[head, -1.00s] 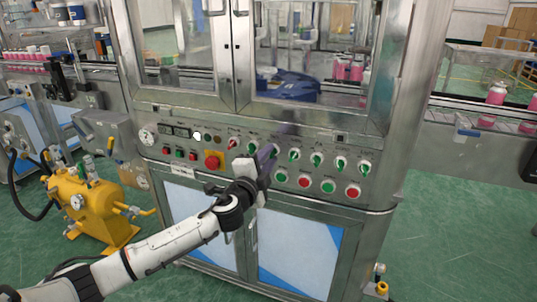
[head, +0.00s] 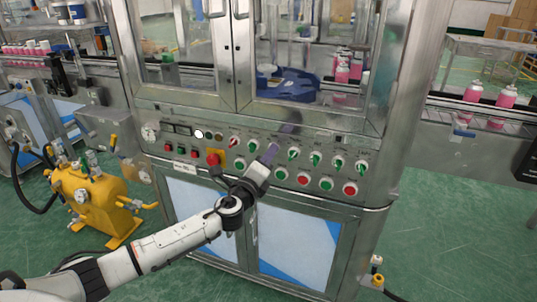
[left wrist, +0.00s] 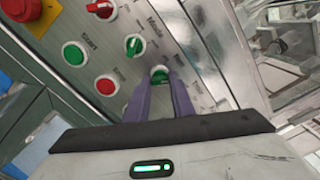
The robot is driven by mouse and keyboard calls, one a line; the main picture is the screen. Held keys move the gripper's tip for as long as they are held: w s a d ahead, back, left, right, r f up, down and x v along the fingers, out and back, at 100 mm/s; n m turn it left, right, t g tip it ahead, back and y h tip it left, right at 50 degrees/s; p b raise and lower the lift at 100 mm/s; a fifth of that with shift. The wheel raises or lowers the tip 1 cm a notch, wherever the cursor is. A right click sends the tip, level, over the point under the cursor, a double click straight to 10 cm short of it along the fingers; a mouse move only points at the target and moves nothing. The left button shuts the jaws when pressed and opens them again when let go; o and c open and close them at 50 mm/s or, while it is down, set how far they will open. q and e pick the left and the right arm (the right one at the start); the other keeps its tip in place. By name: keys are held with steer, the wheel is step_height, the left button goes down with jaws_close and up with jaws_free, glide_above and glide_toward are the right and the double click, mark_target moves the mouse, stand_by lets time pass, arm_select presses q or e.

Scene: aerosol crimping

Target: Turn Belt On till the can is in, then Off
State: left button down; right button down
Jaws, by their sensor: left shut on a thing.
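My left gripper (head: 274,151) is at the control panel on the machine's front. In the left wrist view its two purple fingers (left wrist: 161,82) are shut on a green selector knob (left wrist: 159,73). In the head view the fingers hide that knob. Left of it in the row are another green selector (head: 253,146) and a red selector (head: 233,143). Pink cans with white tops stand on the belt (head: 445,99) at the right, one of them nearest the machine (head: 472,93). More pink cans (head: 342,72) stand inside the machine, behind the glass.
A red emergency stop (head: 212,159) sits left of my gripper. Green and red push buttons (head: 303,180) line the panel below the selectors. A blue star wheel (head: 288,86) is inside the machine. A yellow tank (head: 90,200) stands on the floor at the left.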

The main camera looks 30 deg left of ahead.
arm_select(q)
steer(key=shift+m, duration=0.3)
steer(key=c, duration=1.5)
jaws_free()
steer(key=v, duration=1)
steer(key=shift+s+d, duration=0.1)
steer(key=shift+s, duration=0.05)
